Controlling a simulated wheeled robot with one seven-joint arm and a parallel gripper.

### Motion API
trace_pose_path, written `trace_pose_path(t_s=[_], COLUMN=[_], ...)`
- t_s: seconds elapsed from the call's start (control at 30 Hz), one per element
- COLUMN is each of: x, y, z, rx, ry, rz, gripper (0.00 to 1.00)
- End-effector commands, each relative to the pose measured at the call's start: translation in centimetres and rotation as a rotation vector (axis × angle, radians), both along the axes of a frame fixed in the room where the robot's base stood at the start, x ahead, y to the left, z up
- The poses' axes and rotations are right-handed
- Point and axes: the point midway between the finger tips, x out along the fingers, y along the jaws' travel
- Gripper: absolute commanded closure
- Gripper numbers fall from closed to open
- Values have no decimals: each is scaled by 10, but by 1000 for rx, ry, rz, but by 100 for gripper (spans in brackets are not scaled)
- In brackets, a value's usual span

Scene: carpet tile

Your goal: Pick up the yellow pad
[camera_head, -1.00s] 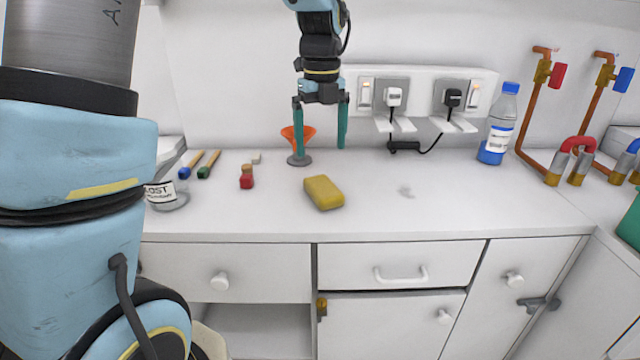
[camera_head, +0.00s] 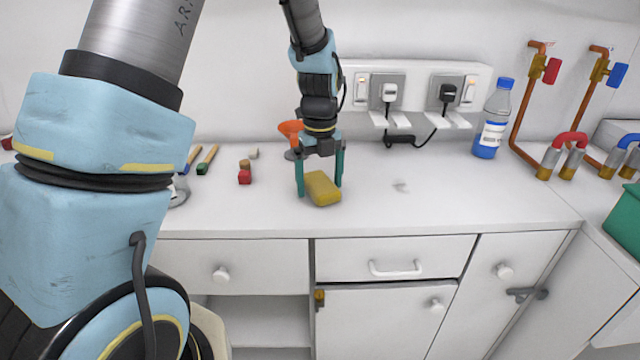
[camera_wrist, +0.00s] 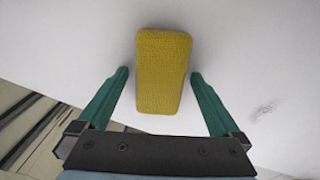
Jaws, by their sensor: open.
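The yellow pad (camera_head: 323,189) is a rounded block lying flat on the white counter. It also shows in the wrist view (camera_wrist: 162,72), long side pointing away from me. My gripper (camera_head: 320,190) is pointed down at the pad, with teal fingers apart on either side of it. In the wrist view my open gripper (camera_wrist: 161,72) has one finger to the left and one to the right of the pad's near part, with a gap on both sides. The jaws hold nothing.
Small red (camera_head: 244,177) and brown blocks and two brushes (camera_head: 207,160) lie to the left. An orange funnel (camera_head: 290,131) stands behind the gripper. A bottle (camera_head: 492,120) stands at the back right, near copper pipes. The counter (camera_head: 440,195) right of the pad is mostly clear.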

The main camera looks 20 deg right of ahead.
Motion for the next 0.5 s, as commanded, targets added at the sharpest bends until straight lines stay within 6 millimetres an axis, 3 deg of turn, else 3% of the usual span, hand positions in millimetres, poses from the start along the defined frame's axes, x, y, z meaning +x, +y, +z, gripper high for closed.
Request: trace_pose_path(t_s=[0.17, 0.5], x=[0, 0], y=[0, 0], z=[0, 0], rx=[0, 0], ry=[0, 0], rz=[0, 0], gripper=[1, 39])
